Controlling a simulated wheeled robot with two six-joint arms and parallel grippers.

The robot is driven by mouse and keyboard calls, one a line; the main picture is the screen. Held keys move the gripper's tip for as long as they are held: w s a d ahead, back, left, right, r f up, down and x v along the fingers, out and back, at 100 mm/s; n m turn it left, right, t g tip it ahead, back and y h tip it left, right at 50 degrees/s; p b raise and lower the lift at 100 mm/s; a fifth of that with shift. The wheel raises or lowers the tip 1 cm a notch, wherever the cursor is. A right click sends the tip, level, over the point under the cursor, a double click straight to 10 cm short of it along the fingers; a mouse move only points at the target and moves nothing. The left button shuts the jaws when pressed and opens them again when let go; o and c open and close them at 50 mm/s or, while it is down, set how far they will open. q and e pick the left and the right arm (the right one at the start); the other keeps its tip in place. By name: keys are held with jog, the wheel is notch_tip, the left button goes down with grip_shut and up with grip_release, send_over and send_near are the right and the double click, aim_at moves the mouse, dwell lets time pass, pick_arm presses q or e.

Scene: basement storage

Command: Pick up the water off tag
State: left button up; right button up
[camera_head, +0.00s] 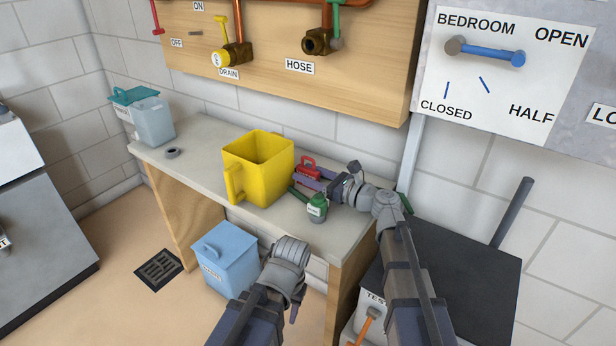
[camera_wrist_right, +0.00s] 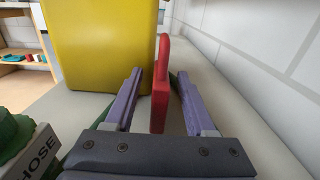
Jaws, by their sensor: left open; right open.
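A red upright piece with a loop on top, which appears to be the water off tag (camera_head: 307,164), stands on the workbench just right of the yellow jug. No lettering on it is readable. My right gripper (camera_head: 303,182) is open beside it in the head view. In the right wrist view the red tag (camera_wrist_right: 160,98) stands between the two spread purple fingers of my right gripper (camera_wrist_right: 158,76), with a gap visible on the right side. My left gripper (camera_head: 292,290) is open and empty in front of the bench, its fingers mostly hidden.
The yellow jug (camera_head: 258,165) stands close left of the tag. A green labelled object (camera_head: 317,208) sits at the bench front, below my right gripper. A blue bin (camera_head: 226,262) stands on the floor.

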grip_shut()
dwell(0.5)
